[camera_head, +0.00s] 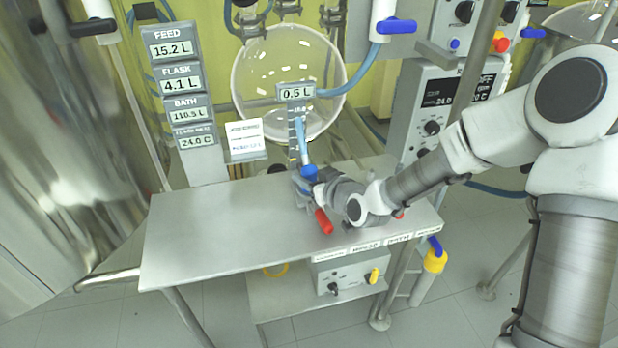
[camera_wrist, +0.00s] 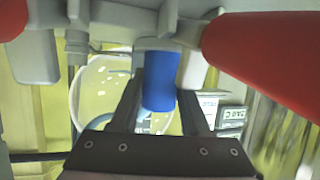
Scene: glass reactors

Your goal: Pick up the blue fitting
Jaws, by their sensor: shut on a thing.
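The blue fitting (camera_head: 309,172) is at the end of a light blue hose (camera_head: 302,138), above the back of the metal bench. In the wrist view the blue fitting (camera_wrist: 159,82) is a short blue cylinder between my two dark fingers. My gripper (camera_wrist: 160,88) is shut on it, with a finger on each side. In the head view my gripper (camera_head: 305,184) reaches in from the right, low over the bench, and my wrist partly hides the area around the fitting. I cannot tell whether the fitting is still joined to anything.
Red handles (camera_head: 324,221) are close to my wrist, and one looms large in the wrist view (camera_wrist: 275,60). The metal bench (camera_head: 205,225) is bare on the left. A round glass vessel (camera_head: 262,85) and a display column (camera_head: 180,105) stand behind.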

